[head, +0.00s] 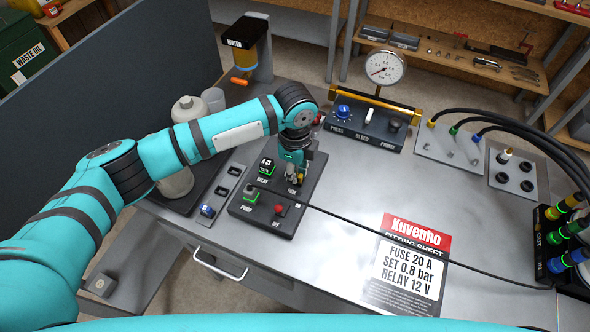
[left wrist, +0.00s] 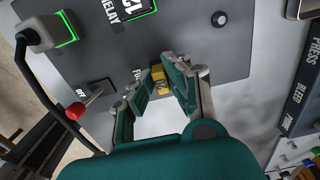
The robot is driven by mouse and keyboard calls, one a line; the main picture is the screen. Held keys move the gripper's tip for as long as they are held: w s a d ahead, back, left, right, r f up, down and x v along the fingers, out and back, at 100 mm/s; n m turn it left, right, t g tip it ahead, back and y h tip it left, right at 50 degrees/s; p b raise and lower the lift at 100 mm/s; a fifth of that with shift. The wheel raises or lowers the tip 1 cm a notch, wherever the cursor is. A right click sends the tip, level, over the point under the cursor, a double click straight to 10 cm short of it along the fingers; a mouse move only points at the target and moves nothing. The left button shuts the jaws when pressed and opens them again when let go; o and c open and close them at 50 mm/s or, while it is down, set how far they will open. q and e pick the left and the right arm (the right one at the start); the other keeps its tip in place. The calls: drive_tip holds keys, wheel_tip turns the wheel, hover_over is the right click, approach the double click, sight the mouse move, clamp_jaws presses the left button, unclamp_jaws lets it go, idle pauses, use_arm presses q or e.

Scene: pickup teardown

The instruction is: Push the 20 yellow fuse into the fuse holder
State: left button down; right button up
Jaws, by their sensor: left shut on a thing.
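The yellow fuse (left wrist: 159,78) shows between my left fingertips in the left wrist view, over the dark panel (left wrist: 95,60). My left gripper (left wrist: 160,88) is shut on it and points down at the panel. In the head view the gripper (head: 293,176) is at the FUSE label on the panel (head: 308,180). The fuse holder is hidden under the fuse and fingers, so I cannot tell how deep the fuse sits. My right gripper is not in view.
A relay (head: 266,166) with a green glow, a PUMP plug (head: 250,193) with a cable and a red-capped switch (head: 279,210) stand close by. The fitting sheet (head: 408,265) reads FUSE 20 A. A pressure gauge (head: 385,68) stands behind.

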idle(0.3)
use_arm(q)
drive_tip(key=c, duration=1.2)
unclamp_jaws()
drive_tip(key=shift+c, duration=0.2)
